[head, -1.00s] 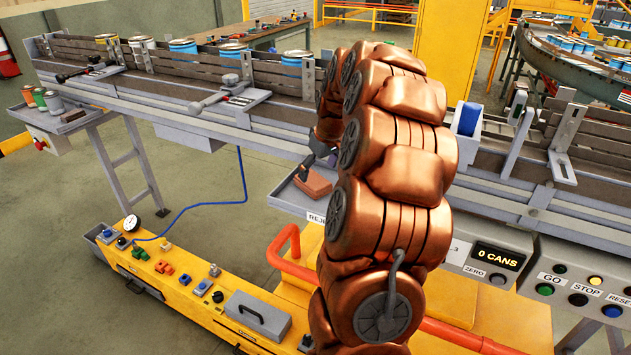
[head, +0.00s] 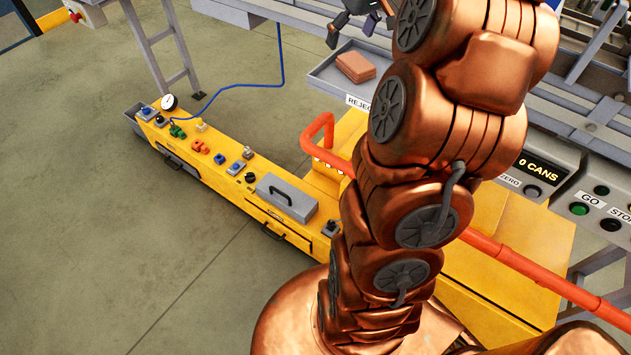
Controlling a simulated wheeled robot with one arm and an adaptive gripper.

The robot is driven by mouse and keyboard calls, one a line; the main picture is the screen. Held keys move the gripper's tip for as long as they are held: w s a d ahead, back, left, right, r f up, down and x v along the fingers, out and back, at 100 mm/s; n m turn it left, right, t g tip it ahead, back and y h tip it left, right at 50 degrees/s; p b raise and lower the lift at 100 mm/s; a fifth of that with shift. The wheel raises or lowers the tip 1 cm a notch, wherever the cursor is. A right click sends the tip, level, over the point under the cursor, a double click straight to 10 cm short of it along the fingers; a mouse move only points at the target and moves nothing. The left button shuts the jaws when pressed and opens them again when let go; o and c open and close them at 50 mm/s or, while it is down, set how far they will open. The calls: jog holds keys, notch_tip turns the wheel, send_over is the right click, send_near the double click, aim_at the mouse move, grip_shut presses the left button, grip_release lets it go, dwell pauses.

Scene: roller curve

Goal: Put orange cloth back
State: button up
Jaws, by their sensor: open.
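A folded orange-brown block-like piece (head: 355,66), which looks like the orange cloth, lies in the grey reject tray (head: 325,75) under the conveyor. My gripper (head: 352,27) is at the top edge of the head view, just above the cloth in the picture. Its dark fingers are apart, and nothing shows between them. A gap shows between the fingers and the cloth. The upper part of the gripper is cut off by the frame, and my copper arm covers the right part of the tray.
A yellow bench (head: 215,165) with small fittings, a gauge (head: 169,102) and a grey lidded box (head: 286,198) stands at lower left. An orange-red rail (head: 325,130) rises in front of the tray. A control panel (head: 580,195) is at right. Floor at left is clear.

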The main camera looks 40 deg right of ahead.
jog(key=s+a+f+n+g, duration=0.15)
jog(key=s+a, duration=0.25)
jog(key=a, duration=0.7)
jog(key=s+a+f+g, duration=0.15)
jog(key=s+a, duration=0.25)
jog(key=a, duration=0.6)
jog(key=s+a+f+g, duration=0.1)
jog(key=s+a+f, duration=0.2)
jog(key=s, duration=0.6)
jog(key=s+a+f+g, duration=0.1)
jog(key=s+a+f, duration=0.3)
jog(key=s+a, duration=0.3)
jog(key=shift+s+m, duration=0.45)
jog(key=shift+s, duration=0.75)
